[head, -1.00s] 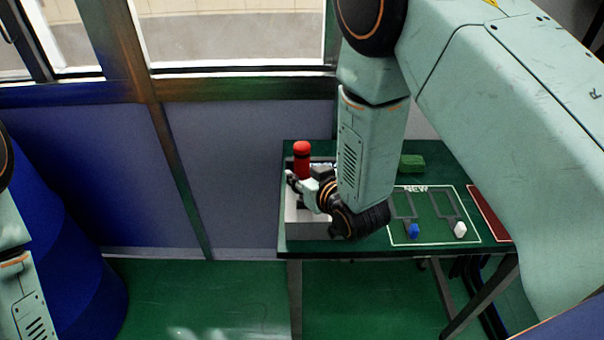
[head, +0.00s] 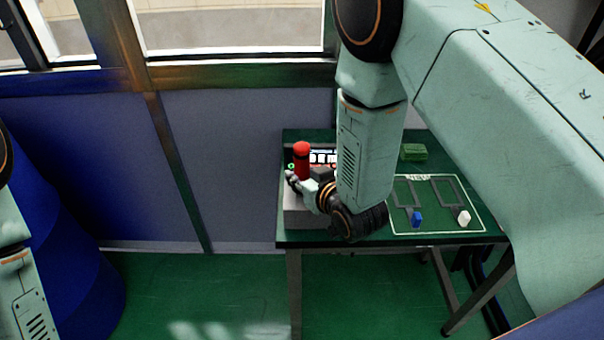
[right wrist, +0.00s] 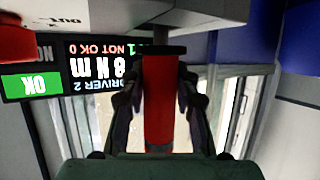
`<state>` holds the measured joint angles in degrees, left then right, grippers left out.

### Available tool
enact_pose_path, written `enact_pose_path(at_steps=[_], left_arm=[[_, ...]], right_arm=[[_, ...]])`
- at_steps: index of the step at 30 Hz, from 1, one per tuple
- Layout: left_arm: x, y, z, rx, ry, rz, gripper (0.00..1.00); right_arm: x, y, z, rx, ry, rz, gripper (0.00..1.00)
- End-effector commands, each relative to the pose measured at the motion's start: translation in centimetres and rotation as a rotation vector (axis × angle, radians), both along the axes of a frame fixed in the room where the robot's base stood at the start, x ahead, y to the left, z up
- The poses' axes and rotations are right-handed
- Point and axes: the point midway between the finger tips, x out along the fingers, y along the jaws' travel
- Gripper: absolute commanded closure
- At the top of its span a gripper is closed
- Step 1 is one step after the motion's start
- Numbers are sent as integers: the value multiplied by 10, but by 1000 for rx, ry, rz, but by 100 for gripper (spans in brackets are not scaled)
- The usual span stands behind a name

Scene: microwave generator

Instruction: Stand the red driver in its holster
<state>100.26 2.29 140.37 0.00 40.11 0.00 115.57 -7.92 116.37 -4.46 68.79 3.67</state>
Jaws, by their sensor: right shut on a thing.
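The red driver (head: 302,160) is upright in the head view, above the left part of the green table. My right gripper (head: 303,186) is shut on it from the right. In the right wrist view the red driver (right wrist: 158,105) runs between the two dark fingers of my right gripper (right wrist: 160,120). Its dark collar meets or lies in front of a grey part at the top of that view; I cannot tell which. The holster is not clearly identifiable behind the gripper. My left arm shows at the left edge of the head view, but its gripper is out of frame.
A grey box (head: 300,221) stands on the green table (head: 395,236) beneath my right gripper. A lit display (right wrist: 105,70) reads "DRIVER 2" upside down. A green block (head: 414,152), a blue piece (head: 416,219) and a white piece (head: 463,218) are to the right.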

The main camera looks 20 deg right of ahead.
Motion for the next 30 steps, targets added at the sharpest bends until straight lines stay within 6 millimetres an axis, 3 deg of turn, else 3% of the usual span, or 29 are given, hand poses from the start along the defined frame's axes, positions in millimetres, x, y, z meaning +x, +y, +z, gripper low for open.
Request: enact_pose_path(at_steps=[30], left_arm=[[0,0,-8,0,0,0,60]], right_arm=[[1,-2,-10,1,-4,0,100]])
